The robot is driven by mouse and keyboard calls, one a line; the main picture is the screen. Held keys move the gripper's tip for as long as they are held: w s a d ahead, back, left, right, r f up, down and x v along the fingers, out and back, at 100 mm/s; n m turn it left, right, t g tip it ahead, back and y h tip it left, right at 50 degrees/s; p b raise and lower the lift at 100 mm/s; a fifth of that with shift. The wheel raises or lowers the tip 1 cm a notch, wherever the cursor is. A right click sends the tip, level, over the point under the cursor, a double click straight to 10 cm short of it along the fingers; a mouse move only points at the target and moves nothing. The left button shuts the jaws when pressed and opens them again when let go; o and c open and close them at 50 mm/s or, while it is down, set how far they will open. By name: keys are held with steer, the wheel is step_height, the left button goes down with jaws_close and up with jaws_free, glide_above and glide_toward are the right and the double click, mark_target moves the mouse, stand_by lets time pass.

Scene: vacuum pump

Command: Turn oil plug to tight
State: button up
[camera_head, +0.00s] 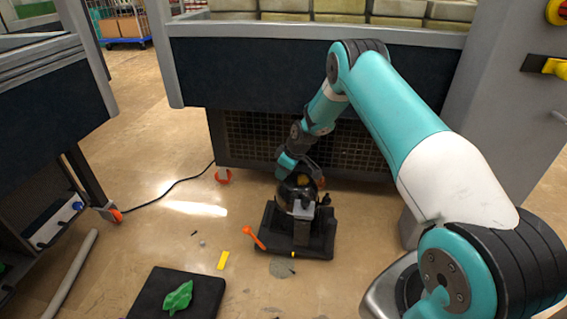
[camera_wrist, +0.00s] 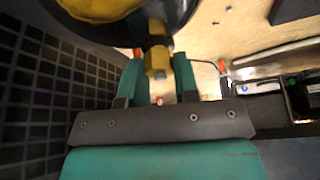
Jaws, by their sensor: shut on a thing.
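The vacuum pump (camera_head: 303,220) stands on the floor on a dark base, with a rounded black body. In the wrist view its dark round body (camera_wrist: 180,14) fills the top, with a yellow part (camera_wrist: 98,8) on it. The oil plug (camera_wrist: 157,62) is a brass-yellow block-shaped piece just below the body. My gripper (camera_wrist: 158,78) has its two teal fingers on either side of the plug, shut on it. In the head view my gripper (camera_head: 299,163) is down at the pump's upper part, and the plug cannot be made out there.
A mesh-fronted workbench (camera_head: 255,135) stands close behind the pump. On the floor lie an orange tool (camera_head: 254,238), a yellow strip (camera_head: 223,260), an orange ring (camera_head: 223,176) and a black mat (camera_head: 150,295) with a green leaf-shaped piece (camera_head: 178,297). A cable (camera_head: 165,193) crosses the left floor.

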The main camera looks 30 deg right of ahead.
steer(key=m+h+p, duration=0.1)
steer(key=m+p, duration=0.1)
steer(key=m, duration=0.1)
steer(key=m+h+p, duration=0.1)
steer(key=m+p, duration=0.1)
steer(key=m, duration=0.1)
steer(key=shift+a+r+m+t+h, duration=0.15)
steer(key=shift+m+t+h, duration=0.15)
steer(key=shift+t, duration=0.1)
steer(key=m+h+p, duration=0.1)
steer(key=m+h, duration=0.1)
steer(key=m, duration=0.3)
steer(key=shift+p, duration=0.4)
steer(key=shift+m+g, duration=0.3)
steer(key=o, duration=0.9)
